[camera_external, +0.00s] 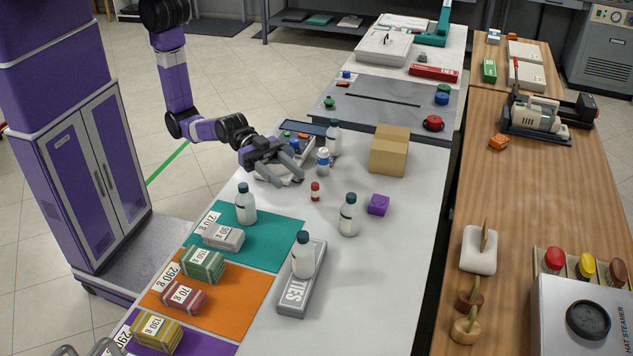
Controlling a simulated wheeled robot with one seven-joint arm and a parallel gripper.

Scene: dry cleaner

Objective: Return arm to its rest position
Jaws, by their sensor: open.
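My arm reaches from the upper left, purple and black, over the left edge of the white table (385,270). My gripper (296,169) is grey and open, low over the table's left side. It is above or beside a whitish tray (265,178) with small coloured items near it; the arm partly hides this. I cannot tell whether the fingers touch anything. A white bottle with a blue band (323,160) stands just right of the fingers, and a dark-capped bottle (333,138) stands behind it. Nothing is seen held between the fingers.
A small red bottle (315,191), a purple block (378,205), a cardboard box (389,152) and more dark-capped bottles (348,215) stand nearby. Weight-labelled packets lie on coloured mats (270,240) in front. The table's front right is clear.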

